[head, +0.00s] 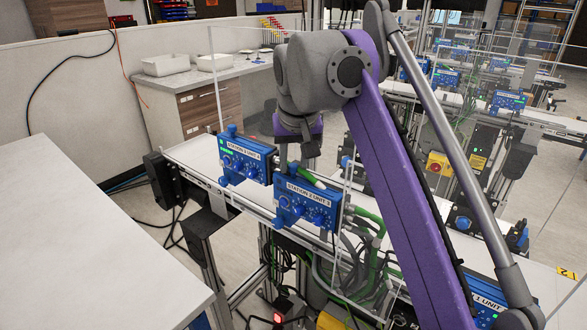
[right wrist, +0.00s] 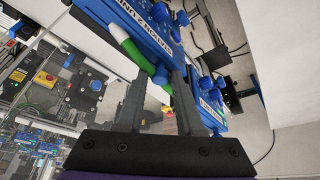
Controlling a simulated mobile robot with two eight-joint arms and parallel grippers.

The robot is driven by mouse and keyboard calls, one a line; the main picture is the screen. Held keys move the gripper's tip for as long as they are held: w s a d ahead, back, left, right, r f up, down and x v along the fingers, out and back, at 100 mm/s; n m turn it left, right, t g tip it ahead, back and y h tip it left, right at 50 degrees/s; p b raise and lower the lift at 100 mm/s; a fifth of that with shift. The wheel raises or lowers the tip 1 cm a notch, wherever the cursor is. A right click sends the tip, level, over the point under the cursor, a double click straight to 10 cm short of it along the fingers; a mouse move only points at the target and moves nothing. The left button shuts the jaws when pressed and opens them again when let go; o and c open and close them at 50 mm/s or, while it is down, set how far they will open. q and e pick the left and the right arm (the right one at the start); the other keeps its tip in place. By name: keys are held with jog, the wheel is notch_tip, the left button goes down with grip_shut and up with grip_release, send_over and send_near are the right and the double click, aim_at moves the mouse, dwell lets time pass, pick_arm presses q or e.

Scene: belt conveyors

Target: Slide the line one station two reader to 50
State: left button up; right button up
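Two blue reader boxes sit on the near conveyor in the head view. The left box (head: 245,160) and the right box (head: 307,202) carry white station labels, too small to read surely, and blue knobs. A green-and-white cylinder (head: 312,180) sticks out behind the right box. My right gripper (head: 306,148) hangs above and behind the boxes, its fingers partly hidden. In the right wrist view its fingers (right wrist: 160,85) are apart, with a rounded blue part (right wrist: 161,76) between or beyond them; contact cannot be told. The cylinder (right wrist: 129,46) shows beside them. My left gripper is not in view.
A clear upright panel (head: 347,190) stands by the right box. Green hoses (head: 370,235) and cables run below the conveyor. A pale table (head: 70,240) fills the near left. More conveyors with blue boxes (head: 508,100) stand behind at right. My purple arm hides the middle right.

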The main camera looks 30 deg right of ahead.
jog(key=shift+w+f, duration=0.1)
jog(key=shift+f, duration=0.15)
grip_shut()
dwell(1.4)
